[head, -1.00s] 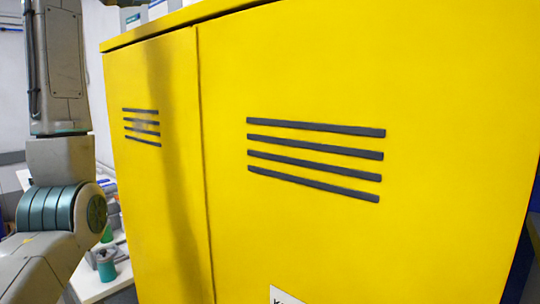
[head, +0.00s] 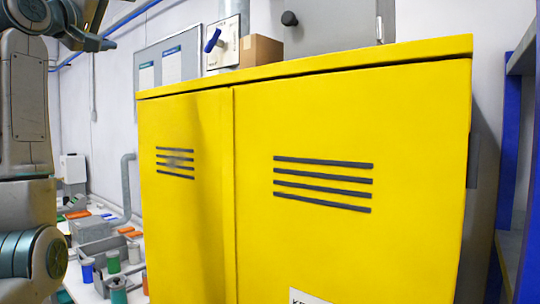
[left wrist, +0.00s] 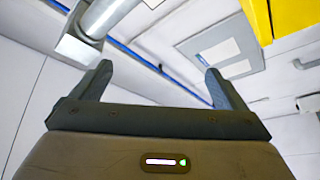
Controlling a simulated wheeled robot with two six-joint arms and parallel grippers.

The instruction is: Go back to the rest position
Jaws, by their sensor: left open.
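My left gripper (head: 98,28) is raised at the top left of the head view, with my left arm coming in along the left edge. In the left wrist view its two fingers (left wrist: 160,85) stand wide apart with nothing between them. The gripper is open and empty, clear of the yellow cabinet (head: 350,120), which fills the middle of the head view. The cabinet's two doors are closed, with dark vent slots on each. Its corner also shows at the top right of the left wrist view (left wrist: 295,18). My right gripper is in neither view.
A white table (head: 90,290) with several jars and a grey bin (head: 98,252) stands left of the cabinet. A blue-framed rack (head: 510,160) stands at the right.

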